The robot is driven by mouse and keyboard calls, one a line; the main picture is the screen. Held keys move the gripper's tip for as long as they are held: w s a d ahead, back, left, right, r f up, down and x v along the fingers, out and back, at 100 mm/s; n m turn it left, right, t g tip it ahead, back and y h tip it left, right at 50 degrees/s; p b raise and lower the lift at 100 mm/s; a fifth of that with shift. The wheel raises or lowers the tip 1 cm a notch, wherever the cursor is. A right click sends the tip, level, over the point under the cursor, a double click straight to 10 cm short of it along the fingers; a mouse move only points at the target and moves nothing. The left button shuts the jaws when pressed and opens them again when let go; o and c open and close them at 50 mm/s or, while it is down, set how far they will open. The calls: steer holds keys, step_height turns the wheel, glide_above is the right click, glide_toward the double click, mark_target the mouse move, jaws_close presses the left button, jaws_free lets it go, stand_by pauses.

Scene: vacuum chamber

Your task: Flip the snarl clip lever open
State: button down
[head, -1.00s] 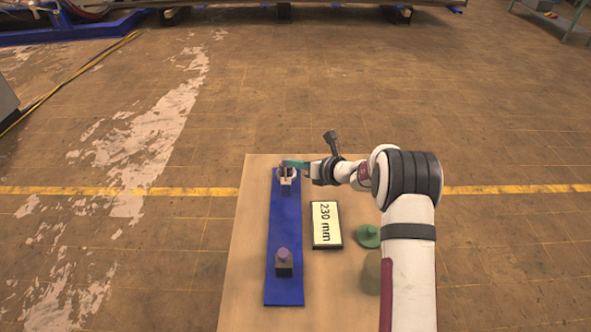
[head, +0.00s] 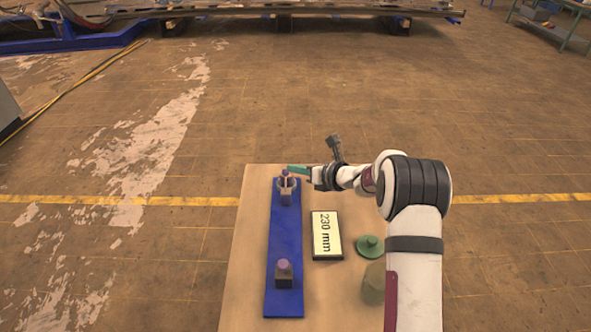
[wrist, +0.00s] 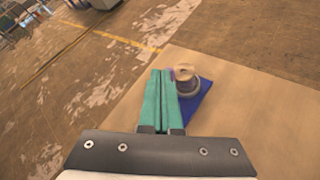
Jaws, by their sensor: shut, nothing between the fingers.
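The snarl clip (head: 287,188) sits at the far end of the blue strip (head: 284,240), with a pale ring around its base. A narrow tan piece with a purple tip, apparently its lever (head: 285,178), stands roughly upright there. In the wrist view the clip (wrist: 187,82) is a round tan and grey part just right of the fingertips, and its lever is hard to make out. My gripper (head: 290,168) has teal fingers pressed together, empty, just above and right of the clip. They also show shut in the wrist view (wrist: 161,73). I cannot tell whether they touch the clip.
A dark block with a purple knob (head: 284,268) sits at the strip's near end. A "230 mm" plate (head: 327,235), a green knobbed disc (head: 369,246) and an olive cylinder (head: 374,284) stand to the right on the tan table (head: 247,270). The table's left side is bare.

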steer(key=s+d+r, duration=0.3)
steer(key=d+r, duration=0.3)
steer(key=shift+s+r, duration=0.2)
steer(key=shift+s, duration=0.05)
steer(key=s+a+r+n+g, duration=0.35)
steer(key=s+n, duration=0.35)
steer(key=s, duration=0.4)
steer(key=s+a+r+n+g, duration=0.35)
steer(key=s+n, duration=0.35)
steer(key=s, duration=0.4)
steer(key=s+d+f+n+h, duration=0.1)
steer(key=s+d+n+h, duration=0.1)
steer(key=s+n, duration=0.2)
steer(key=s+d+f+n+g+h, duration=0.1)
steer(key=s+n, duration=0.3)
steer(key=s, duration=0.6)
steer(key=s+d+f+n+g+h, duration=0.1)
steer(key=s+d+n+h, duration=0.3)
steer(key=s, duration=0.4)
steer(key=shift+f, duration=0.7)
